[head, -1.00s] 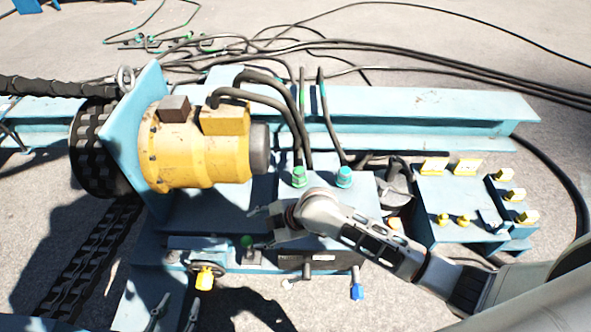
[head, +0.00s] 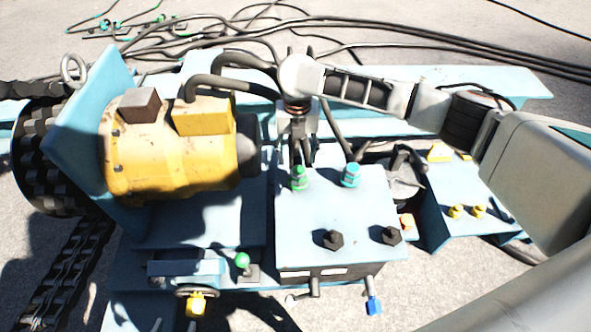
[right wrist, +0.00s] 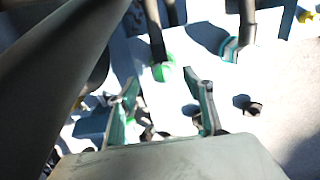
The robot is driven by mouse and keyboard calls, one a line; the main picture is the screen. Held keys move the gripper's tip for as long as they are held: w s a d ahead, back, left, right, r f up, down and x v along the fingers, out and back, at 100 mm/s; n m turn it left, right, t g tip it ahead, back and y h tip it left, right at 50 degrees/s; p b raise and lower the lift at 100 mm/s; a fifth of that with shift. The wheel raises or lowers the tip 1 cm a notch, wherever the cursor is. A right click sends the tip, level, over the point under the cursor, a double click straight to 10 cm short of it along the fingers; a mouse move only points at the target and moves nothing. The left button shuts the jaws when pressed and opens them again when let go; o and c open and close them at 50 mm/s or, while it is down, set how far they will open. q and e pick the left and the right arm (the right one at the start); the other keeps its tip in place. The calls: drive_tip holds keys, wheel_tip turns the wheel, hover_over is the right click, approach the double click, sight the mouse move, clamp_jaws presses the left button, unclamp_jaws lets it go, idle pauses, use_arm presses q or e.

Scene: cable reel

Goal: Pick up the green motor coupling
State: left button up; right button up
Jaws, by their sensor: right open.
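The green motor coupling (head: 299,178) is a small ribbed green fitting standing on the top of the pale blue box, with a dark hose rising from it. In the right wrist view the coupling (right wrist: 163,71) shows just beyond the open fingers. My right gripper (head: 302,152) points down close above and behind the coupling, its fingers overlapping the hose in the picture. In the right wrist view my right gripper (right wrist: 166,100) has its two fingers spread with nothing between them. Whether it touches the hose cannot be told. My left gripper is not in view.
A similar cyan coupling (head: 350,175) stands to the right on the same pale blue box (head: 330,210). The yellow motor (head: 170,150) is at the left, with thick dark hoses (head: 235,85) arching close to my gripper. Black bolts (head: 333,239) stand at the box front.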

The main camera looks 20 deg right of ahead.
sight(298, 169)
wheel_tip(298, 169, down, 3)
drive_tip(key=shift+s+r+b, duration=0.1)
drive_tip(key=shift+b, duration=0.3)
drive_tip(key=f, duration=0.1)
drive_tip(key=f+b, duration=0.1)
drive_tip(key=f, duration=0.1)
drive_tip(key=f+b, duration=0.1)
drive_tip(key=f, duration=0.1)
drive_tip(key=shift+s+d, duration=0.2)
drive_tip(key=shift+s, duration=0.05)
drive_tip(key=shift+w+f, duration=0.1)
drive_tip(key=shift+r, duration=0.25)
use_arm(q)
drive_tip(key=d, duration=0.2)
drive_tip(key=w+r, duration=0.1)
drive_tip(key=shift+d+r+t+h, duration=0.1)
drive_tip(key=shift+d+t+h, duration=0.2)
drive_tip(key=shift+d+h, duration=0.1)
use_arm(e)
drive_tip(key=c, duration=1.3)
